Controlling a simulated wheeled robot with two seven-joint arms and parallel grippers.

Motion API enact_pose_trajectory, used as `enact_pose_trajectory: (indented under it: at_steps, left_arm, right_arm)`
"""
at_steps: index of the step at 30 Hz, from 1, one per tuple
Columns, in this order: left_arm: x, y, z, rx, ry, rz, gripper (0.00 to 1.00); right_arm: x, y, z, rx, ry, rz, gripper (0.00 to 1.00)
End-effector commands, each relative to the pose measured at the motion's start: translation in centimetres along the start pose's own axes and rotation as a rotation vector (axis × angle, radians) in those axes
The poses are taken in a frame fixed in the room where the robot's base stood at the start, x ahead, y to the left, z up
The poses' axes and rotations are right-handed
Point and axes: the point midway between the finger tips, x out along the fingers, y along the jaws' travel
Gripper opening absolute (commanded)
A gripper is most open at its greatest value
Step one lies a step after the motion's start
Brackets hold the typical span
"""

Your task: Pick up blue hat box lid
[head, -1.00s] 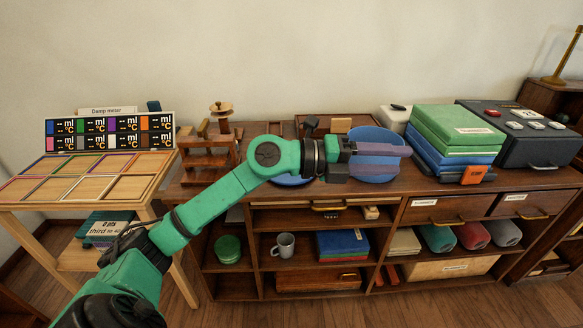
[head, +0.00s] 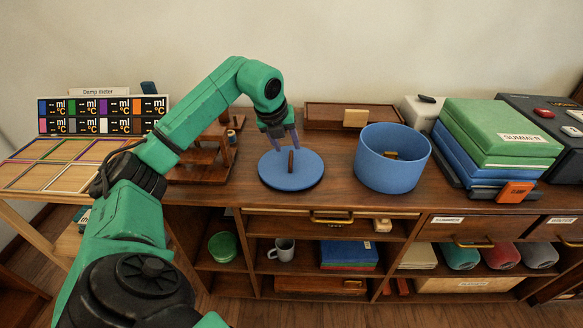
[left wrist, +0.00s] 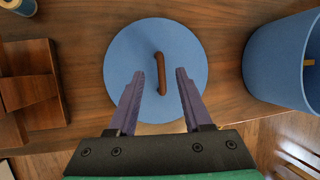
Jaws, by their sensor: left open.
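The blue hat box lid (head: 291,170) is a flat round disc lying on the cabinet top, with a brown upright handle (head: 290,161) at its middle. It also shows in the left wrist view (left wrist: 127,55), with its handle (left wrist: 161,73) between the fingers. My left gripper (head: 284,148) points down over the lid, its purple fingers (left wrist: 154,90) open on both sides of the handle and apart from it. The blue hat box (head: 392,165) stands open just right of the lid, with a small wooden piece (head: 391,155) inside. My right gripper is not in view.
A stepped wooden stand (head: 205,160) is left of the lid. A wooden tray (head: 330,117) lies behind it. Green and blue boxes (head: 497,135) are stacked at the right. A low table with a compartment tray (head: 65,165) is at far left. Bare cabinet top lies in front of the lid.

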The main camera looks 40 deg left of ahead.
Motion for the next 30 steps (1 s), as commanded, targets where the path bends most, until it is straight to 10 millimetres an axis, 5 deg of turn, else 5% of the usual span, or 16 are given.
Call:
enact_pose_trajectory:
  at_steps: [6, 13, 17, 18, 30]
  left_arm:
    - [4.0, -0.1, -0.4, -0.001, 0.004, -0.001, 0.5]
    - [4.6, -0.1, -0.3, 0.001, 0.0, -0.002, 0.5]
    - [4.6, -0.1, -0.3, 0.001, 0.0, -0.002, 0.04]
    - [4.6, -0.1, -0.3, 0.001, 0.0, -0.002, 0.0]
    - [4.1, -0.3, -0.1, 0.001, -0.001, -0.003, 0.0]
  right_arm:
    - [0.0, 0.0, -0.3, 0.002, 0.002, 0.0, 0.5]
    - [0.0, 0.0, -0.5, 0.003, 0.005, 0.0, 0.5]
    - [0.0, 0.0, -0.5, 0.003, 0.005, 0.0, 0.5]
    - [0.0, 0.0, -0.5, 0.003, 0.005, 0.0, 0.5]
    - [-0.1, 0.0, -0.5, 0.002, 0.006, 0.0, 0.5]
